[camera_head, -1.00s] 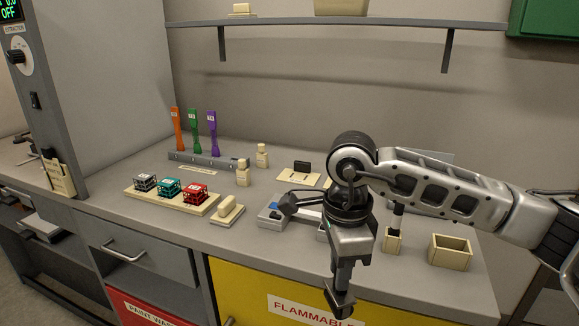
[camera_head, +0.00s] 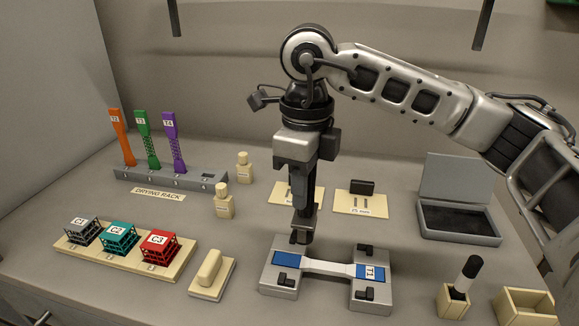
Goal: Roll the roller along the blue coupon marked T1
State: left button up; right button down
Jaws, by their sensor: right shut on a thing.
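The blue coupon marked T1 (camera_head: 375,272) lies across a grey fixture with two blocks (camera_head: 285,262) and black clamps. Its ends are blue and its narrow middle looks whitish. My right gripper (camera_head: 304,212) points down just behind and above the coupon's left half. It is shut on a slim dark tool, which I take to be the roller (camera_head: 301,237). The fingers hide most of it. Its lower end is close to the coupon's left end; I cannot tell whether they touch. My left gripper is not in view.
A drying rack (camera_head: 170,180) holds orange, green and purple coupons at the left. Lattice cubes stand on a wooden tray (camera_head: 125,263). A beige block (camera_head: 210,275), an open black pad box (camera_head: 455,222), a holder with a black-topped tool (camera_head: 454,302) and an empty box (camera_head: 522,305) surround the fixture.

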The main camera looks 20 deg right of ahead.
aim_at(305, 215)
jog(key=shift+s+f+b, duration=0.3)
jog(key=shift+f, duration=0.15)
notch_tip(305, 215, down, 4)
jog(key=shift+r+b, duration=0.2)
jog(key=shift+b, duration=0.9)
jog(key=shift+f+b, duration=0.45)
jog(key=shift+f, duration=0.3)
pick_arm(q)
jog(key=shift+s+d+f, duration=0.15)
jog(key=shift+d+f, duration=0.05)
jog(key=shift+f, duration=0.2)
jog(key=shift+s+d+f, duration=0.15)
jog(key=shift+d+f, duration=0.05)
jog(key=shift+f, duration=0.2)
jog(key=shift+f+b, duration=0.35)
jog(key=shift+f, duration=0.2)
pick_arm(e)
jog(key=shift+f, duration=0.4)
pick_arm(q)
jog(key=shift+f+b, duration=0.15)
jog(key=shift+b, duration=0.2)
pick_arm(e)
jog(key=shift+s+d, duration=0.45)
jog(key=shift+d, duration=0.15)
jog(key=shift+s+d, duration=0.4)
jog(key=shift+d, duration=0.2)
